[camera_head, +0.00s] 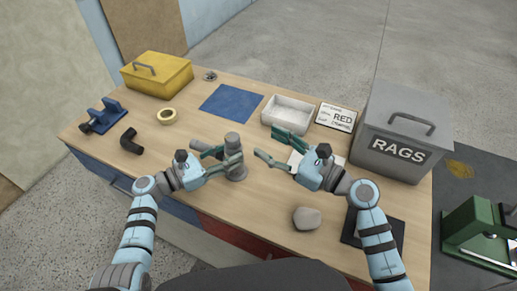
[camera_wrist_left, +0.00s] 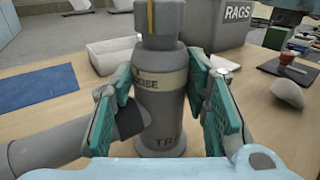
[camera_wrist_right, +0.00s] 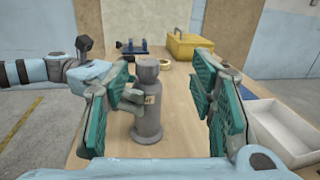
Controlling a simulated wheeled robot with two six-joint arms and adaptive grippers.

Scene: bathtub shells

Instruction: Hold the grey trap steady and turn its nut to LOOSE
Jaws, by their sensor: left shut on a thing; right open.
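The grey trap (camera_head: 237,172) stands upright on the bench. Its grey nut (camera_wrist_left: 160,25) is on top, with a yellow stripe running down it. A pale band below the nut shows letters ending in "OSE", the rest hidden. A side pipe (camera_wrist_left: 60,145) sticks out to the left in the left wrist view. My left gripper (camera_head: 222,158) is shut on the trap's body, one finger on each side, below the nut. My right gripper (camera_head: 270,145) is open and empty, to the right of the trap and apart from it. The trap (camera_wrist_right: 147,125) shows between its fingers in the right wrist view, farther off.
A white tray (camera_head: 290,110), a RED card (camera_head: 336,117) and a grey RAGS bin (camera_head: 400,132) stand right of the trap. A grey stone (camera_head: 307,217) lies in front.

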